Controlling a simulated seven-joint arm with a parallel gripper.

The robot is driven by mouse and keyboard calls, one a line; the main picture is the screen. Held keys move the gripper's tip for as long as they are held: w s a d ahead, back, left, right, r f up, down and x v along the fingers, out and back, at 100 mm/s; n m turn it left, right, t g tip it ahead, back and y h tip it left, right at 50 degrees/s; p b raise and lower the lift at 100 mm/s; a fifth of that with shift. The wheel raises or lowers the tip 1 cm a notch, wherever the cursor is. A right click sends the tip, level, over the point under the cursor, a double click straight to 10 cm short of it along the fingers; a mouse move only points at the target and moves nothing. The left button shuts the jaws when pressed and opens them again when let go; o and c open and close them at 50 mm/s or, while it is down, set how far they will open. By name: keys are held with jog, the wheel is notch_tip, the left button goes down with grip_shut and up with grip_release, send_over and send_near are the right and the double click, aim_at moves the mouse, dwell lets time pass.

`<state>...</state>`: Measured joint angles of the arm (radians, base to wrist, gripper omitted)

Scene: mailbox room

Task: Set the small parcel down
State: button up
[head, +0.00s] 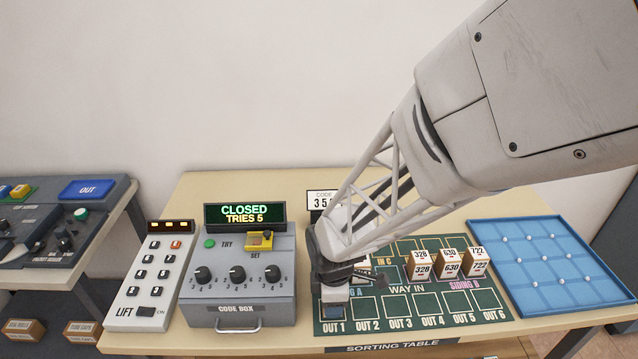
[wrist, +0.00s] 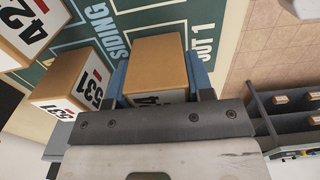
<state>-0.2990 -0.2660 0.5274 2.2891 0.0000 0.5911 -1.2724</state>
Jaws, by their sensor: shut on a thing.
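My gripper (head: 335,298) is low over the OUT 1 square at the front left of the green sorting mat (head: 490,315). In the wrist view its two blue fingers (wrist: 160,80) are shut on the small parcel (wrist: 158,62), a brown box with a white face whose number is mostly hidden. OUT 1 lettering lies beside the parcel there. I cannot tell whether the parcel touches the mat. In the head view it is mostly hidden by my gripper.
Parcel 531 (wrist: 78,82) and another parcel (wrist: 30,30) stand close beside my gripper. Parcels 328 (head: 421,265), 630 (head: 449,265) and 722 (head: 476,262) stand on the mat's right. A code box (head: 238,275) reading CLOSED is left; a blue tray (head: 565,265) is right.

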jog(key=shift+f, duration=0.1)
jog(key=o, duration=1)
jog(key=shift+c, duration=0.2)
notch_tip(320, 180, up, 12)
jog(key=shift+r, duration=0.1)
dwell(0.7)
jog(key=s+d+r+m+t, duration=0.2)
jog(key=s+d+r+m, duration=1)
jog(key=m, duration=0.6)
jog(key=shift+d+r+t, duration=0.15)
jog(key=shift+d+t, duration=0.15)
jog(key=shift+d, duration=0.3)
